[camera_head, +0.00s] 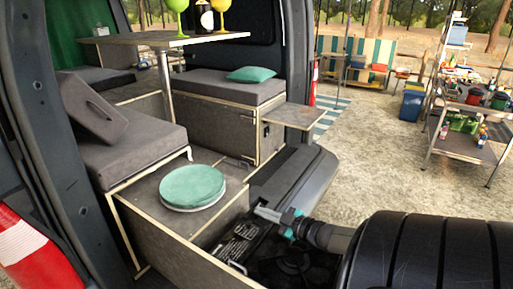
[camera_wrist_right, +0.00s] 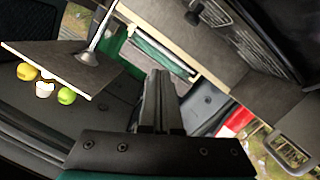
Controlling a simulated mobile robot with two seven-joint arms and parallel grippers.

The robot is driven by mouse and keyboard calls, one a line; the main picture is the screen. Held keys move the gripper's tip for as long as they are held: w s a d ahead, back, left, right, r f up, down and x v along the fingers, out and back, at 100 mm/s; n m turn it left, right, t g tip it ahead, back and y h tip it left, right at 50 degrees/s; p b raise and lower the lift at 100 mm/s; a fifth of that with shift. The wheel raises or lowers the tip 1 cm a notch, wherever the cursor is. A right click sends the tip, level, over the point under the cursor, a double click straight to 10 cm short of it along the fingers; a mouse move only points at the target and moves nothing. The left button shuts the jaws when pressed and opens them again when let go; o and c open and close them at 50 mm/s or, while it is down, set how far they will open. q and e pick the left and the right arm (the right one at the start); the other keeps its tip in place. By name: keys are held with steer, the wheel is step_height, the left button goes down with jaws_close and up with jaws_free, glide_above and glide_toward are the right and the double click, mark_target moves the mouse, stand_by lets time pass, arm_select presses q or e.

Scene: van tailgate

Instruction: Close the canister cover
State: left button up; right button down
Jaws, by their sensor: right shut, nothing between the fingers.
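My right gripper (camera_head: 258,211) comes in from the right over an open dark compartment, just right of the wooden box. Its fingers (camera_wrist_right: 158,78) are shut and empty in the right wrist view. A round teal-topped lid (camera_head: 192,187) lies flat on the wooden box (camera_head: 146,205), left of and apart from the gripper. A dark panel with pale markings (camera_head: 236,246) shows below the gripper. I cannot tell for certain which of these is the canister cover, and no canister is clearly visible. The left gripper is out of view.
A grey bench cushion (camera_head: 135,154) lies behind the box at left. A table with goblets (camera_head: 160,38) and a bench with a teal pillow (camera_head: 252,74) are further back. A small wooden shelf (camera_head: 291,116) juts out at the doorway.

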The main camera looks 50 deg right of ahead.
steer(key=s+r+p, duration=0.1)
steer(key=s, duration=0.5)
steer(key=shift+s+d+r, duration=0.2)
steer(key=shift+s+d, duration=0.1)
steer(key=shift+s, duration=0.1)
steer(key=shift+p, duration=0.35)
